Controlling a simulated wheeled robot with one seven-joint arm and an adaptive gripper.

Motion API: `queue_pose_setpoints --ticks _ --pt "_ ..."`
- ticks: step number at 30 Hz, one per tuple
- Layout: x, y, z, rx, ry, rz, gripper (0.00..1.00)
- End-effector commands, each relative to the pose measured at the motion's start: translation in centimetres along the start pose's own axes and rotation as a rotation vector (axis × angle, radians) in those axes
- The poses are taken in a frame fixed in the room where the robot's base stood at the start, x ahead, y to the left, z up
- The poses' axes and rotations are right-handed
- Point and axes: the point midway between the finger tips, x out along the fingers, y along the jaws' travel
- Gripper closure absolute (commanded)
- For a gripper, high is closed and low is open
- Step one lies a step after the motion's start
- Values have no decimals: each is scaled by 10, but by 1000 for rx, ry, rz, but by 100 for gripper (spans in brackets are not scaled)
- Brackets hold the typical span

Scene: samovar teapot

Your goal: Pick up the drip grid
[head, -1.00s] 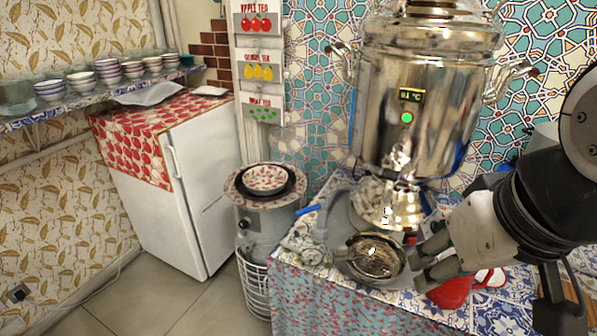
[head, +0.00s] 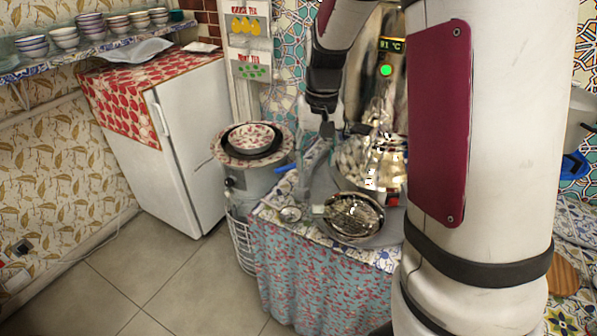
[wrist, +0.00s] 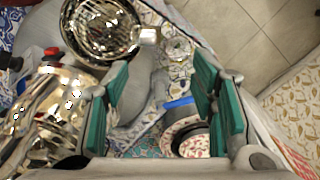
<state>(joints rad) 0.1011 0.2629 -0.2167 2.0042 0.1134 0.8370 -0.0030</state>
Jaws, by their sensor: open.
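A round, shiny metal dish with a patterned inside (head: 352,214), which looks like the drip grid, rests on the grey tray (head: 385,238) below the samovar's tap. It also shows at the top of the wrist view (wrist: 100,25), with a short pale handle on its rim. My gripper (head: 327,128) is above the table's back left part, behind and above the dish and apart from it. In the wrist view my gripper (wrist: 160,92) has its teal finger pads spread wide with nothing between them.
A patterned bowl (head: 251,137) stands on a round grey stand (head: 258,182) left of the table. A white fridge (head: 190,145) is farther left. The floor in front is clear.

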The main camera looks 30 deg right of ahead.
Motion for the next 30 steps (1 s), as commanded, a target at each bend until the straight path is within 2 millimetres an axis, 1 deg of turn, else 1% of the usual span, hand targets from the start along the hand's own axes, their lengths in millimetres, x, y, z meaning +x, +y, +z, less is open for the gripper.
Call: queue_pose_setpoints --ticks 1,3,8,11,18,21,24,28,30 --pt "14 5 -8 14 -17 10 48" --pt "27 10 -16 28 -29 20 48" --pt "44 16 -25 45 -43 32 48" --pt "56 17 -25 48 -47 33 48" --pt "100 19 -22 48 -48 33 48" --pt "115 19 -22 47 -46 33 48" --pt "125 19 -21 47 -46 33 48" --pt "131 20 -21 47 -45 33 48" --pt "138 20 -19 47 -47 33 48"
